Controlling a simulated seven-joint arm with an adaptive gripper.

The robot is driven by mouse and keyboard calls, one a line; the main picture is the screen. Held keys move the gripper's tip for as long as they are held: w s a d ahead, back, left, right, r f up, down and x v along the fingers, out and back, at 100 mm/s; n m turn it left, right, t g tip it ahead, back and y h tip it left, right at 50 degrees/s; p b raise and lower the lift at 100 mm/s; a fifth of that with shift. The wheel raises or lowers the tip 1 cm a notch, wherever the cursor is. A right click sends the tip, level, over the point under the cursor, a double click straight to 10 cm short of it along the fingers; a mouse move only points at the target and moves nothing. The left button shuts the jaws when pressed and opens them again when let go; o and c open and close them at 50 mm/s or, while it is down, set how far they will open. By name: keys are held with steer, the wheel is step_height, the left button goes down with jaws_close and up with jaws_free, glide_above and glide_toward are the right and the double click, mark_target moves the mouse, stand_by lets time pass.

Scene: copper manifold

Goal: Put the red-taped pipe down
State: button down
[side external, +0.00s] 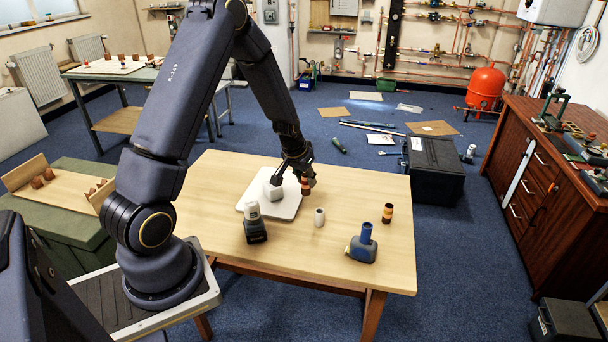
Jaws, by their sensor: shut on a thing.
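My gripper (305,179) is over the far middle of the wooden table, near the right edge of a white board. It is shut on a short upright copper-coloured pipe (306,187), with a reddish-orange part showing below the dark fingers. The fingers hide its upper part, and the tape is too small to make out clearly. I cannot tell whether its lower end touches the surface. Another short pipe (388,213), orange-brown with dark bands, stands upright at the table's right side, apart from my gripper.
The white board (286,209) carries a pale faceted block (272,191) left of my gripper. Nearer stand a dark-based, white-topped tool (255,229), a small white cylinder (319,217) and a blue-topped tool (362,246). The wooden table (365,190) is clear at the far right.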

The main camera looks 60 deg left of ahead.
steer(key=s+d+f+m, duration=0.1)
steer(key=s+d+f, duration=0.1)
steer(key=d, duration=0.1)
steer(key=s+d+f+m, duration=0.1)
steer(key=s+d+f, duration=0.1)
steer(key=s+d, duration=0.1)
steer(key=s+d+f+h, duration=0.1)
steer(key=s+d+f, duration=0.1)
steer(key=d, duration=0.3)
steer(key=shift+s+f+m, duration=0.25)
steer(key=shift+m, duration=0.15)
steer(key=shift+t, duration=0.3)
steer(key=shift+f, duration=2)
steer(key=c, duration=0.9)
jaws_free()
steer(key=shift+f, duration=0.1)
